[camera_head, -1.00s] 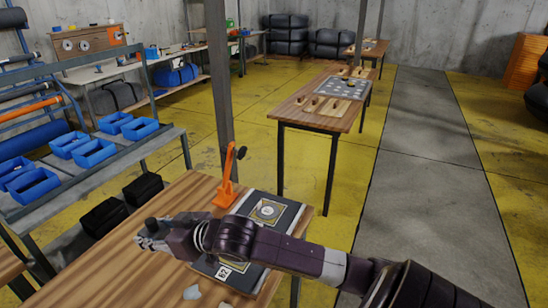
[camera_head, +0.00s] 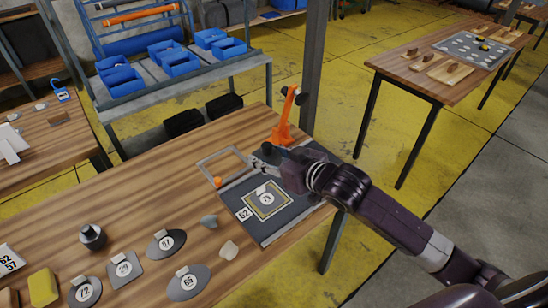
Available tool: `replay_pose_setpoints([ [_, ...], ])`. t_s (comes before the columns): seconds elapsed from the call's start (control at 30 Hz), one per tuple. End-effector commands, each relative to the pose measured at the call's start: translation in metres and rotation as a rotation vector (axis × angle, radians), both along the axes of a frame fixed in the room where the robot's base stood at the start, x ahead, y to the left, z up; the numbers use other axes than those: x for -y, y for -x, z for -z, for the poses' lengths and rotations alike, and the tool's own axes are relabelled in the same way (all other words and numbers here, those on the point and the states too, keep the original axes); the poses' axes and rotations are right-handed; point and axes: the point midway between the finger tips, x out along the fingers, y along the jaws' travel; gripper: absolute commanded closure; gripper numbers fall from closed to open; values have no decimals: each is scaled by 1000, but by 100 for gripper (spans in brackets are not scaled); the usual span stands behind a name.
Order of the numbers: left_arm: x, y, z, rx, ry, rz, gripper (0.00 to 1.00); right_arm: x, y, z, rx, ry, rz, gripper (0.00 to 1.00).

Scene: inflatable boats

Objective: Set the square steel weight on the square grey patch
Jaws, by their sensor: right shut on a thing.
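My right gripper (camera_head: 263,164) is above the far left corner of a dark mat on the wooden table. It is shut on a small dark thing (camera_head: 268,148); the fingers partly hide it and I cannot tell its full shape. The square grey patch (camera_head: 124,276), marked 29, lies flat at the front left of the table, well to the left of the gripper. A dark steel weight with a knob (camera_head: 92,239) stands just behind that patch; I cannot tell whether its base is square. My left gripper is not in view.
Round or oval grey patches marked 97 (camera_head: 166,252), 86 (camera_head: 187,290) and 72 (camera_head: 86,299) lie nearby. A yellow block (camera_head: 43,288) is at far left. A metal frame (camera_head: 205,168) and an orange clamp (camera_head: 282,128) flank the gripper. The middle left of the table is clear.

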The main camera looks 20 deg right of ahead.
Motion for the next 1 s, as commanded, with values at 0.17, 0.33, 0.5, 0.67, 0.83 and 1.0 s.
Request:
replay_pose_setpoints([
  [0.17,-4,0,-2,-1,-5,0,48,0,-1,38,6,-3,1,100],
  [0.33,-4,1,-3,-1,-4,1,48,0,-1,77,7,-2,0,100],
  [0.5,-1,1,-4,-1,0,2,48,0,-1,104,10,-3,0,100],
  [0.67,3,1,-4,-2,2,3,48,0,-2,115,12,-2,-1,100],
  [0.83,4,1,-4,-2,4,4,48,0,-1,131,9,-1,-1,100],
  [1.0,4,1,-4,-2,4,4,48,0,-2,150,10,-2,-1,100],
])
